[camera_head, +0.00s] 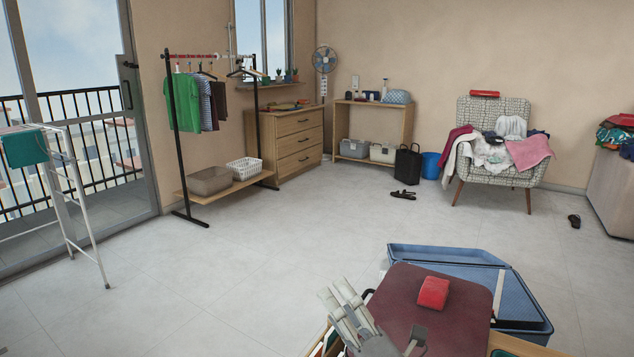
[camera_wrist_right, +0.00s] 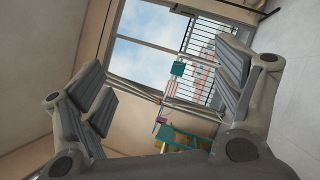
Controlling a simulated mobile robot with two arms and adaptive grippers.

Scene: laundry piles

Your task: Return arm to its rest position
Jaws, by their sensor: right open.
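My right gripper (camera_head: 340,294) shows at the bottom centre of the head view, with its grey fingers pointing up. My left gripper is not in the head view.
A blue open container (camera_head: 450,256) is behind. A clothes rack (camera_head: 187,150), dresser (camera_head: 298,140) and laundry-covered armchair (camera_head: 485,107) stand farther back. The tiled floor (camera_head: 260,245) between is mostly clear.

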